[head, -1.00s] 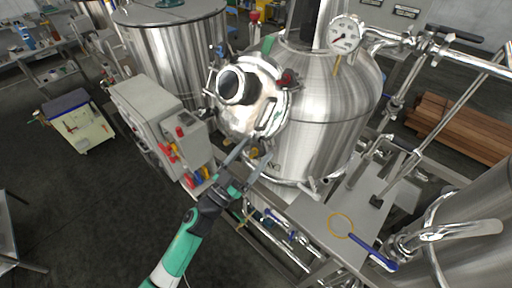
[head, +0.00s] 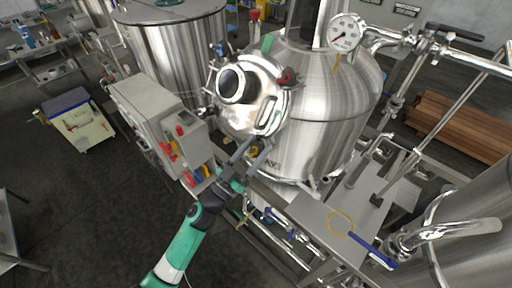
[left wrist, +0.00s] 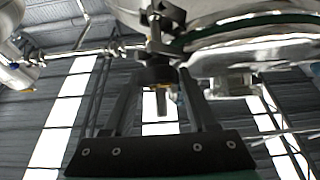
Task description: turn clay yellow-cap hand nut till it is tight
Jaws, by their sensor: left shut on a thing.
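A round steel manway cover (head: 262,112) with a short open neck sits on the side of the large steel tank. My left gripper (head: 249,150) reaches up from below to the cover's lower rim. It is shut on the yellow-cap hand nut there, which the fingers mostly hide in the head view. In the left wrist view my gripper's fingers (left wrist: 158,88) stand either side of the dark hand nut (left wrist: 157,74), with a stud end pointing down between them. The nut's tightness cannot be told. My right gripper is not in view.
Other clamps on the cover's rim have red (head: 289,76), green (head: 267,43) and blue (head: 219,49) caps. A grey control box (head: 150,110) stands close to the left of my arm. A steel platform with a yellow ring (head: 340,222) is at the right.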

